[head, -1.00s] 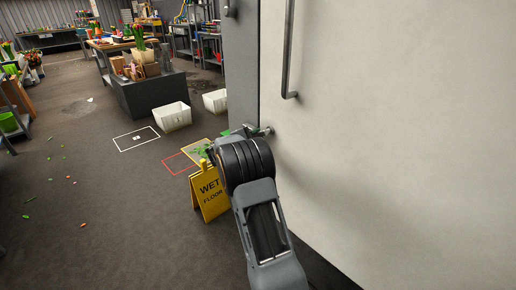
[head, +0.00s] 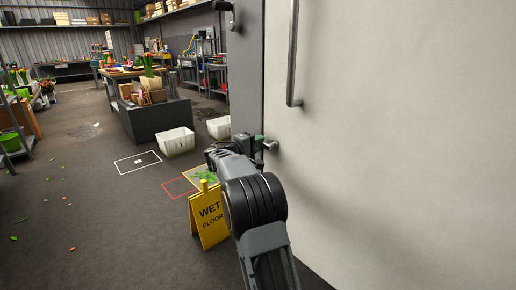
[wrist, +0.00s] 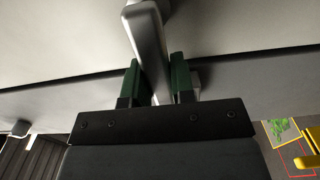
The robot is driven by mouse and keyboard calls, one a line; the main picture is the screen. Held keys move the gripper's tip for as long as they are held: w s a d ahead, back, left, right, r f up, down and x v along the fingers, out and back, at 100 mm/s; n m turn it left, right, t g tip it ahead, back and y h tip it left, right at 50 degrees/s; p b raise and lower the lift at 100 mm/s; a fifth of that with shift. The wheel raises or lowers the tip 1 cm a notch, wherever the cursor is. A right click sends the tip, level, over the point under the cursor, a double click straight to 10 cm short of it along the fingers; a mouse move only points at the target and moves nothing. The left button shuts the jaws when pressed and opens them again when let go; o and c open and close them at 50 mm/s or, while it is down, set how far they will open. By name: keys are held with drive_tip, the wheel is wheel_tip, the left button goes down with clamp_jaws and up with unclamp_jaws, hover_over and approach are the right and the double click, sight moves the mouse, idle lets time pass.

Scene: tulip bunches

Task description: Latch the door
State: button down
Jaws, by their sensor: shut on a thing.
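The door (head: 400,130) is a large pale panel filling the right of the head view. A metal latch lever (head: 270,145) sticks out near its left edge, below a long vertical bar handle (head: 293,60). My gripper (head: 250,143) is at this lever. In the wrist view, the lever (wrist: 147,40) runs down between the green fingers of my gripper (wrist: 156,78), which is shut on it. The lever's lower end is partly hidden by my gripper body. The head view does not show clearly whether the door sits flush with its grey frame (head: 246,70).
A yellow wet-floor sign (head: 209,218) stands just left of my arm. White bins (head: 177,141), a dark planter box (head: 157,120) and a workbench (head: 125,72) lie farther back. Floor at the left is mostly clear, with scattered scraps.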

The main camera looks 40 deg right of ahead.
idle(0.4)
drive_tip(key=c, duration=1)
unclamp_jaws()
drive_tip(key=shift+o, duration=0.2)
drive_tip(key=shift+a, duration=0.1)
drive_tip(key=s+a+p, duration=0.1)
drive_tip(key=a+p, duration=0.2)
drive_tip(key=a, duration=1)
drive_tip(key=shift+s+a, duration=0.15)
drive_tip(key=shift+a, duration=0.15)
